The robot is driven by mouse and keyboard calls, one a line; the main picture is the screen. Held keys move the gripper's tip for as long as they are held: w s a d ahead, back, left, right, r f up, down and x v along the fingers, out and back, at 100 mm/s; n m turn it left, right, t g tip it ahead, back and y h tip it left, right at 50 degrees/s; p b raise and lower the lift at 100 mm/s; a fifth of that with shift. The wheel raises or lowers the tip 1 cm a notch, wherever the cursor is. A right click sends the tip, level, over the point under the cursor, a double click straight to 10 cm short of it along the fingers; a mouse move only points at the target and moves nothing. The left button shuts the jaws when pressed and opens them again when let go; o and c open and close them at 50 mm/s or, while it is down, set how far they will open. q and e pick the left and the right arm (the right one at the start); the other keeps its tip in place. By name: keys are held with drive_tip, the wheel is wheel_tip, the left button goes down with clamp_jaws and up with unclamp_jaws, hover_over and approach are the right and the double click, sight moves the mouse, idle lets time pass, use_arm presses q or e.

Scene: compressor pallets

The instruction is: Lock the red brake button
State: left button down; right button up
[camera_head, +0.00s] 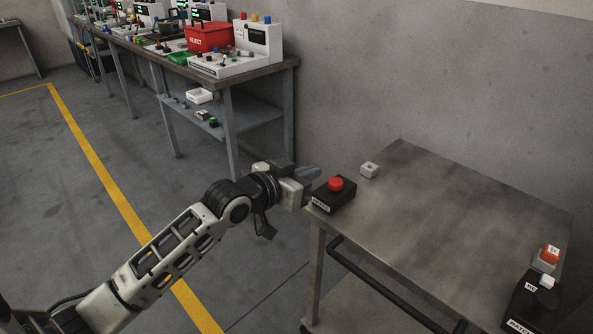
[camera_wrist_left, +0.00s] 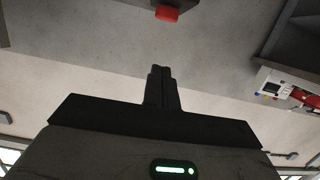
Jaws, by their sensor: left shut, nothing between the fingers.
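The red brake button (camera_head: 336,184) sits on top of a black box (camera_head: 333,199) with a white label, at the left corner of a metal table. My left gripper (camera_head: 314,172) is shut and empty, just left of and behind the button in the head view. In the left wrist view the shut fingers (camera_wrist_left: 161,73) point toward the red button (camera_wrist_left: 167,14), with a gap between them in the picture. The box is mostly cut off there. My right gripper is not in view.
The metal table (camera_head: 430,215) is mostly bare in the middle. A small white block (camera_head: 369,170) lies near the box. Another black box (camera_head: 535,303) and an orange-topped item (camera_head: 548,256) stand at the right. A workbench (camera_head: 228,80) with a red bin (camera_head: 209,37) runs behind.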

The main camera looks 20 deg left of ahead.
use_arm(q)
drive_tip(key=v, duration=0.3)
drive_tip(key=shift+s+r, duration=0.1)
drive_tip(key=shift+s, duration=0.15)
